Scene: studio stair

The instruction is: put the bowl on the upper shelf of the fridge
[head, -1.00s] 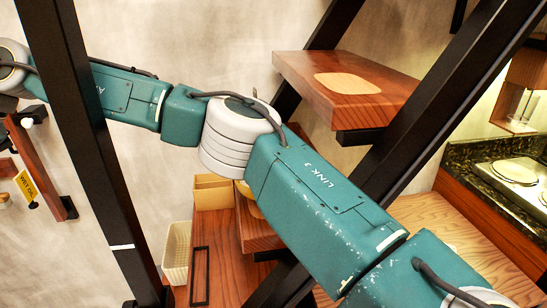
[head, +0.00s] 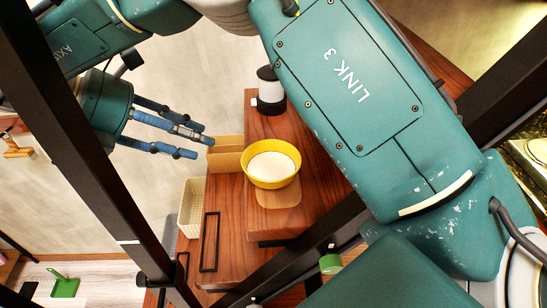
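The yellow bowl (head: 271,178), pale inside, sits upright on a light wooden patch on the reddish wooden stair tread (head: 272,222). My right gripper (head: 205,147) is left of the bowl, its blue fingers pointing right toward it. The fingers are spread and empty, with a gap between their tips and the bowl. My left gripper is not in view. No fridge is in view.
A black-and-white canister (head: 270,92) stands behind the bowl. A tan box (head: 226,157) and a cream basket (head: 192,207) are to its left. Dark slanted beams (head: 82,150) cross the view. My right arm covers much of the right side.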

